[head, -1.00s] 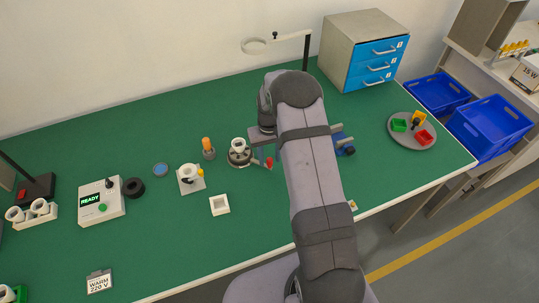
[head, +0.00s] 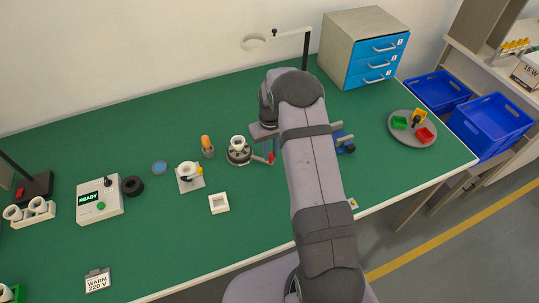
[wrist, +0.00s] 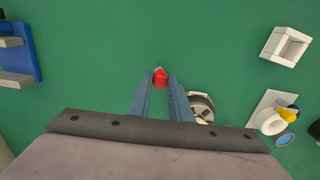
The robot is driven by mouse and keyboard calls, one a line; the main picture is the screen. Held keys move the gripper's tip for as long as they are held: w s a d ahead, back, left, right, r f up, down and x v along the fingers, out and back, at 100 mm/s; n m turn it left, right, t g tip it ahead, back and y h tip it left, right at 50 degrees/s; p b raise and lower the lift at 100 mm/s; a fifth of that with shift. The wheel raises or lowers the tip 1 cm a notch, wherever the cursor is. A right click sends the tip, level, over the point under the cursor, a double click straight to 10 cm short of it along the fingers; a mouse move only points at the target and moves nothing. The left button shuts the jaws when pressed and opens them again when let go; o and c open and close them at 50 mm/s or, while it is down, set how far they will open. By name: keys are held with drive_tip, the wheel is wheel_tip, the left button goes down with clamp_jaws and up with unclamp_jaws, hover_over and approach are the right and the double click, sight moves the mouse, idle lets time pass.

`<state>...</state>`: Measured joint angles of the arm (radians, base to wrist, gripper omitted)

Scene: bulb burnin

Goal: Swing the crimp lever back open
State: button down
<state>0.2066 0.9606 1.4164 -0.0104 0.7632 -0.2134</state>
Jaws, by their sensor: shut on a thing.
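The crimp lever ends in a red knob (head: 270,158) and points right from the round crimp station (head: 239,152). A white bulb base (head: 238,142) stands upright in the station. My gripper (head: 272,147) is at the knob, partly hidden by my arm in the head view. In the wrist view (wrist: 160,84) its two blue-grey fingers are shut on the red knob (wrist: 161,77). The station also shows in the wrist view (wrist: 202,106), to the right of the fingers and partly covered by them. Most of the lever's arm is hidden there.
An orange-topped holder (head: 207,145) and a white fixture with a yellow part (head: 190,178) stand left of the station. A white square frame (head: 219,203) lies in front. A blue fixture (head: 342,140) stands right of my arm. Green mat is bare between these.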

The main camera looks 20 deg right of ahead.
drive_tip(key=shift+w+d+f+n+b, duration=0.15)
drive_tip(key=shift+w+d+n+b, duration=0.4)
drive_tip(key=shift+w+n, duration=0.15)
drive_tip(key=w+n+b, duration=0.1)
drive_tip(key=w+d+n+b, duration=0.1)
drive_tip(key=n, duration=0.1)
drive_tip(key=w+d+n+b, duration=0.1)
drive_tip(key=w, duration=0.1)
drive_tip(key=shift+w, duration=0.1)
drive_tip(key=shift+w+d+n+b, duration=0.25)
drive_tip(key=shift+w+n+b, duration=0.05)
drive_tip(key=shift+w+n, duration=1.8)
drive_tip(key=shift+w+r, duration=0.1)
drive_tip(key=shift+r, duration=0.2)
drive_tip(key=c, duration=1.6)
unclamp_jaws()
drive_tip(key=shift+b, duration=0.3)
drive_tip(key=shift+a+r+p, duration=0.1)
drive_tip(key=shift+r+p, duration=0.9)
drive_tip(key=shift+r, duration=2.6)
